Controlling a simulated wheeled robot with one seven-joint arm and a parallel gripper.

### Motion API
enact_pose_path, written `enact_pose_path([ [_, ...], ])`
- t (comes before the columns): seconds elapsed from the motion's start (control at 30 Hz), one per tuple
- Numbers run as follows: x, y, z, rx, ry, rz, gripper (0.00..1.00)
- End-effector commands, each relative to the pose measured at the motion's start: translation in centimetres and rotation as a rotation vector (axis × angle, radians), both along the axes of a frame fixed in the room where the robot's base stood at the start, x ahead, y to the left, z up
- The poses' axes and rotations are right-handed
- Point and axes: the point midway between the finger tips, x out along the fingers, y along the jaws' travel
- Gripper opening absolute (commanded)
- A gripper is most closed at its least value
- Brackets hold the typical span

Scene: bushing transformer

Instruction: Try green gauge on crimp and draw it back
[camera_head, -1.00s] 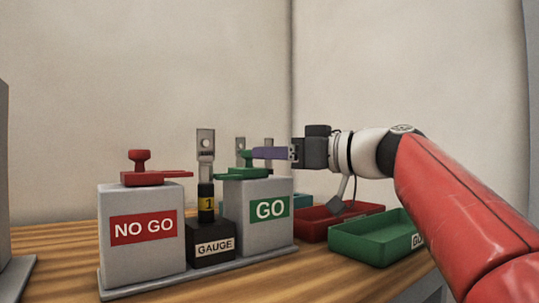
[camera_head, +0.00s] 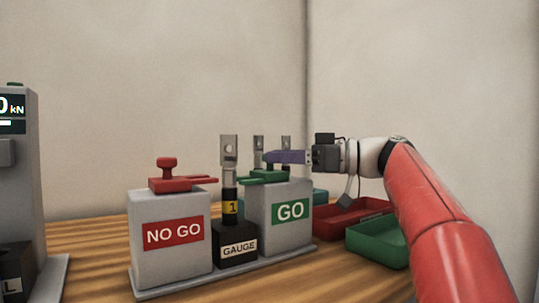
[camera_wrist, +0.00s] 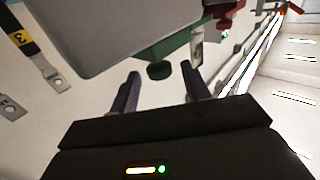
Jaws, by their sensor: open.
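The green gauge (camera_head: 268,177) lies flat on top of the grey GO block (camera_head: 303,190), its knob upward. My gripper (camera_head: 272,157) is open at the height of the knob, its purple fingers coming from the right. In the wrist view, the green gauge (camera_wrist: 172,43) shows with its knob between the two spread fingers (camera_wrist: 161,86); I cannot tell whether they touch it. The crimp (camera_head: 229,190), a flat metal lug on a black sleeve with a yellow "1" band, stands upright in the black GAUGE holder (camera_head: 236,260), left of the GO block.
The red gauge (camera_head: 178,182) lies on the NO GO block (camera_head: 150,265). A red tray (camera_head: 335,222) and a green tray (camera_head: 375,250) stand right of the GO block, under my arm. Other lugs (camera_head: 258,144) stand behind. A grey machine with a kN display (camera_head: 12,108) is at far left.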

Motion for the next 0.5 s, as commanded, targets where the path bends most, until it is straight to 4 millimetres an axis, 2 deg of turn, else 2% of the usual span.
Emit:
enact_pose_path([
  [0.03, 0.1, 0.9, 0.1, 0.0, 0.0, 0.004, 0.47],
  [0.2, 0.4, 2.4, 0.0, 0.0, 0.0, 0.001, 0.47],
  [0.5, 0.5, 2.7, 0.0, 0.0, 0.0, -0.002, 0.47],
])
